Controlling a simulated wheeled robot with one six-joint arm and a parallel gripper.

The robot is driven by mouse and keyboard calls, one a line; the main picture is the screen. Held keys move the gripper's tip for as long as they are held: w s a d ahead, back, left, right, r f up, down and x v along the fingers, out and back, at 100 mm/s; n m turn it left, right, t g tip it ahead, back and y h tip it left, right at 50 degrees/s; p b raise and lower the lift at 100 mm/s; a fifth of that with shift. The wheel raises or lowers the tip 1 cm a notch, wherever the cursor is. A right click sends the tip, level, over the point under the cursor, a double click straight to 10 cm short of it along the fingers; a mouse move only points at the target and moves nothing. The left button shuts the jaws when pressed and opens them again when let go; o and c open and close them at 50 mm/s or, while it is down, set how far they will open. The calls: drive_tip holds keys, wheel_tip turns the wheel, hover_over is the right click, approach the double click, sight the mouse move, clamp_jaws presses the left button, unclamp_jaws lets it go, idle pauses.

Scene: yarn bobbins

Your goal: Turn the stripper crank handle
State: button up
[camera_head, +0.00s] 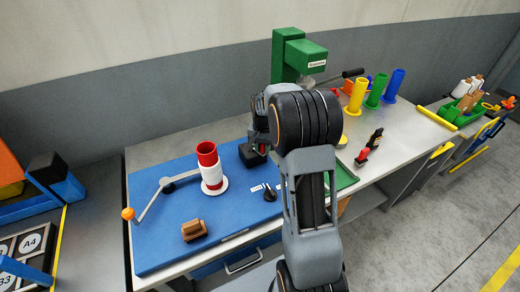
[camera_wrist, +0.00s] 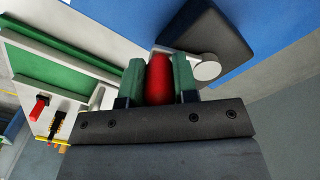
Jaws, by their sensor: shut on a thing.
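The crank handle is a red rounded grip (camera_wrist: 159,82) in the wrist view. It lies between the two green-padded fingers of my gripper (camera_wrist: 158,64), which is shut on it. A light grey crank arm with a round end (camera_wrist: 207,67) shows just beside the right finger, against a black block (camera_wrist: 212,33). In the head view the black block (camera_head: 251,154) sits at the back right of the blue board. My arm hides the red grip there.
On the blue board (camera_head: 160,240) stand a red and white bobbin (camera_head: 209,165), a grey lever with an orange ball (camera_head: 128,214) and a brown block (camera_head: 194,230). A green press (camera_head: 289,50) stands behind my arm. Coloured bobbins (camera_head: 377,91) stand at the right.

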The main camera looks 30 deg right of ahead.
drive_tip(key=n, duration=0.2)
drive_tip(key=w+d+n, duration=0.1)
drive_tip(key=d+n, duration=0.1)
drive_tip(key=n, duration=0.1)
drive_tip(key=shift+w+d+n, duration=0.15)
drive_tip(key=shift+w+n, duration=0.15)
drive_tip(key=w+n+p, duration=0.1)
drive_tip(key=w+n, duration=0.5)
drive_tip(key=n, duration=0.8)
drive_tip(key=shift+w+d, duration=0.15)
drive_tip(key=shift+d, duration=0.2)
drive_tip(key=o, duration=0.9)
wheel_tip(320, 180, up, 14)
drive_tip(key=shift+f+b, duration=0.1)
drive_tip(key=shift+b, duration=0.35)
